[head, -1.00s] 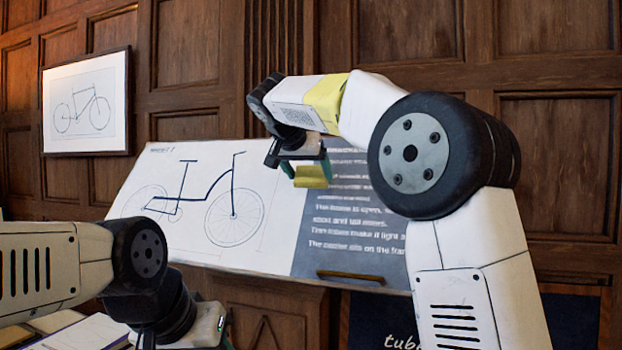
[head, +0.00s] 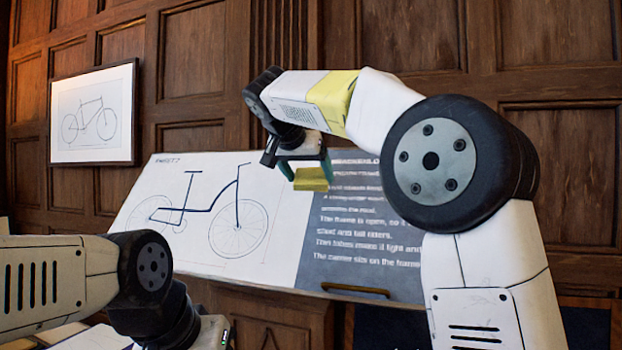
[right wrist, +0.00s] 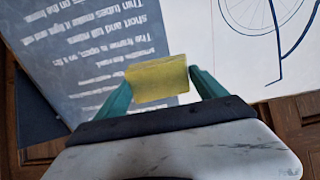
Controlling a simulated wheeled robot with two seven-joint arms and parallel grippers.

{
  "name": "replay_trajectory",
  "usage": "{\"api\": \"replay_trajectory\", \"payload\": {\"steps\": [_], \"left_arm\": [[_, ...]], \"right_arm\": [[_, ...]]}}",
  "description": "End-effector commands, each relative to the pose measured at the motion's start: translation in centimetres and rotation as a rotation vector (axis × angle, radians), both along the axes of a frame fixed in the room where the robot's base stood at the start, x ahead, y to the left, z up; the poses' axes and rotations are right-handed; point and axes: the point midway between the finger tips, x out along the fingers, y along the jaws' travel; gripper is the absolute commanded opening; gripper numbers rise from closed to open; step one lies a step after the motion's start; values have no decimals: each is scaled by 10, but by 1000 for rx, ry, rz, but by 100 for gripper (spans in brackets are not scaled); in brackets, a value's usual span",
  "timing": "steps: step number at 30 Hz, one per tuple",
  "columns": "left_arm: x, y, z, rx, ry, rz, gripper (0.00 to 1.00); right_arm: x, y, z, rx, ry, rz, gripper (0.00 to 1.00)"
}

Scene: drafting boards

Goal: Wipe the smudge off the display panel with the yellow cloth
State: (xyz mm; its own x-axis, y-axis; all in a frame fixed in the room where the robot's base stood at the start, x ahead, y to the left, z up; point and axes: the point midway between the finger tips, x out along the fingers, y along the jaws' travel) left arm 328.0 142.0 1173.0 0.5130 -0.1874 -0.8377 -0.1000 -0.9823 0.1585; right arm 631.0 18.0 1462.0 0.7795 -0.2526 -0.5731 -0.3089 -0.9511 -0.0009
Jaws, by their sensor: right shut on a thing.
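The yellow cloth (head: 311,180) is pinched in my right gripper (head: 307,170), whose teal fingers are shut on its sides. The cloth also shows in the right wrist view (right wrist: 157,80), between the fingertips (right wrist: 163,84). The tilted display panel (head: 345,235) has a white part with a bicycle drawing and a grey part with white text. The cloth is in front of the upper grey part, near the border with the white; I cannot tell whether it touches. I cannot make out a smudge. My left gripper (head: 213,333) shows only partly at the bottom edge, its fingertips hidden.
A brown handle-like bar (head: 355,290) is at the panel's lower edge. A framed bicycle drawing (head: 93,115) hangs on the wood-panelled wall at left. Pale papers (head: 92,338) lie low at left. My right arm covers the panel's right side.

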Motion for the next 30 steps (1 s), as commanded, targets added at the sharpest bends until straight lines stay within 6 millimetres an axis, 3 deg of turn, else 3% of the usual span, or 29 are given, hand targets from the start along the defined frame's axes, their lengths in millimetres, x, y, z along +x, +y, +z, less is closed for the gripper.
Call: {"api": "replay_trajectory", "payload": {"steps": [17, 30], "left_arm": [[0, 0, 0, 0, 0, 0, 36], [0, 0, 0, 0, 0, 0, 36]], "right_arm": [[5, -2, -3, -2, 2, -1, 49], [46, -15, -21, -1, 0, -1, 49]]}}
